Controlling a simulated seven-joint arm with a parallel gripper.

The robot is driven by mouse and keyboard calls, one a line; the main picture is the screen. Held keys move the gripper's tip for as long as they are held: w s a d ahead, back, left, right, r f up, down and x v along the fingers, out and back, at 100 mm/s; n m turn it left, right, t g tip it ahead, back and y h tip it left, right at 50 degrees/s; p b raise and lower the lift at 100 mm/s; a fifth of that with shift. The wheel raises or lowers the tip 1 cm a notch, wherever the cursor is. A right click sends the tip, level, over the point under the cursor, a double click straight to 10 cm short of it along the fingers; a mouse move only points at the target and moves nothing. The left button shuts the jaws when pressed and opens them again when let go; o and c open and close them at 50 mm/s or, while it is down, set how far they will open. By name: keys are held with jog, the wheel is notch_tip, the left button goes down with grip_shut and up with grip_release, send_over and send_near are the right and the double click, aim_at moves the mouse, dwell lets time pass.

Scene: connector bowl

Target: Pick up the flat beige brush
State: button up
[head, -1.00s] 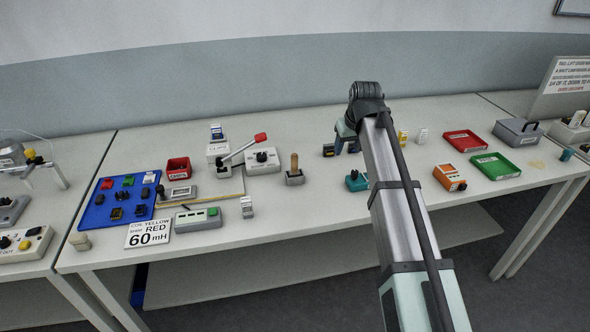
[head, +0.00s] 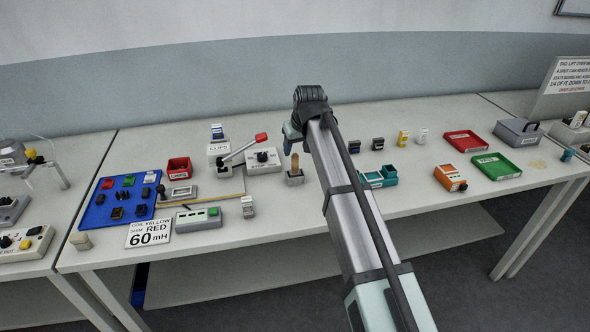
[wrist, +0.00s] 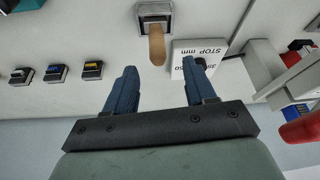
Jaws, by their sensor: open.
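A beige, handle-like piece (head: 295,162) stands in a small grey base (head: 295,179) near the middle of the table in the head view. It is the likeliest match for the brush, but its flatness cannot be told. In the wrist view the beige piece (wrist: 157,45) rises from its grey base (wrist: 155,12), just beyond the fingertips and roughly in line with the gap. My gripper (wrist: 160,68) is open, with nothing between its blue fingers. In the head view my gripper (head: 292,133) is just above and behind the beige piece, its fingers partly hidden by the arm.
A white box (head: 263,160) and a red-knobbed lever (head: 240,148) stand close to the left. A teal box (head: 378,178) and several small blocks are to the right. A blue board (head: 100,215) with parts lies far left. Bare table lies in front of the base.

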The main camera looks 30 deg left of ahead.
aim_at(296, 155)
jog(key=shift+x, duration=3.2)
jog(key=shift+d, duration=0.15)
jog(key=shift+c, duration=0.3)
grip_shut()
